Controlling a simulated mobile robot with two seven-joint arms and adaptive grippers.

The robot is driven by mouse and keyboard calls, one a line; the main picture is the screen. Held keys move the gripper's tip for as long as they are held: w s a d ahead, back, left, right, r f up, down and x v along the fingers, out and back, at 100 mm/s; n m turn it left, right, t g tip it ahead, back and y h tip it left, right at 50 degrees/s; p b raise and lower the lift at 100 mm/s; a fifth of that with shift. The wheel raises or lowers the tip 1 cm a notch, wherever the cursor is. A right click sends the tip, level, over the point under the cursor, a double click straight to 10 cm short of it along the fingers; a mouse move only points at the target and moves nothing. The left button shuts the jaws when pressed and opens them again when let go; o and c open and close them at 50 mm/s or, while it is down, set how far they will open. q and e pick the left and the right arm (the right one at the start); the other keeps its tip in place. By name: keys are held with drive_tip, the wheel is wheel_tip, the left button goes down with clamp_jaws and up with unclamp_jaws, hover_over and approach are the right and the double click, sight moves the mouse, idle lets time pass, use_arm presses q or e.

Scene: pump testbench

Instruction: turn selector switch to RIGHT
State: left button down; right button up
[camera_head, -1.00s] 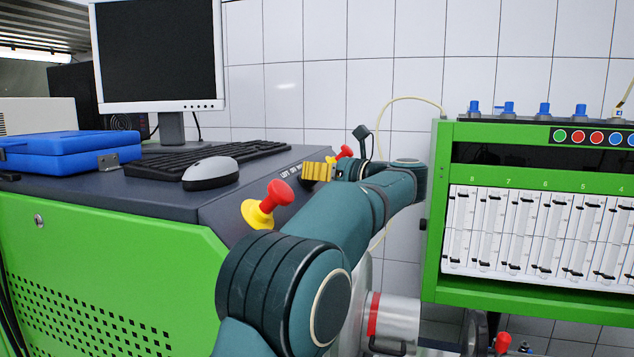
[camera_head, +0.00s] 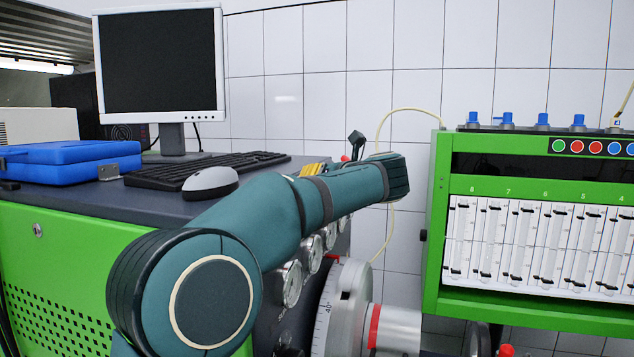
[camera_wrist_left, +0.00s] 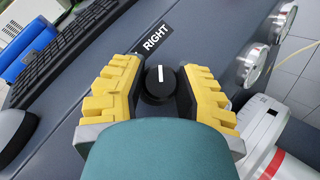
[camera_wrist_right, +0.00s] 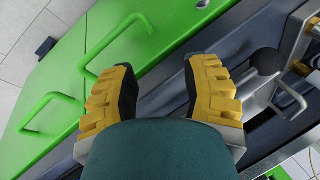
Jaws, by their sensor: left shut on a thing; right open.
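The selector switch (camera_wrist_left: 160,80) is a round black knob with a white pointer line, on the dark sloped panel in the left wrist view. Its line points up in the picture, towards the RIGHT label (camera_wrist_left: 155,39). The yellow-padded fingers of my left gripper (camera_wrist_left: 161,90) are on both sides of the knob and shut on it. In the head view only a bit of my left gripper (camera_head: 313,170) shows behind my arm; the knob is hidden there. My right gripper (camera_wrist_right: 158,82) is open and empty in the right wrist view, above green and dark equipment with handles.
A keyboard (camera_head: 190,172), mouse (camera_head: 210,184), monitor (camera_head: 160,62) and blue case (camera_head: 70,160) stand on the bench top. Round gauges (camera_head: 291,283) line the panel. A green rack (camera_head: 433,215) with measuring tubes stands to the right. A black ball-ended lever (camera_wrist_right: 264,62) is near my right gripper.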

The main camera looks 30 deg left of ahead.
idle(0.3)
use_arm(q)
drive_tip(key=c, duration=0.6)
unclamp_jaws()
drive_tip(key=shift+a, duration=0.1)
drive_tip(key=v, duration=1.2)
drive_tip(key=shift+s, duration=0.1)
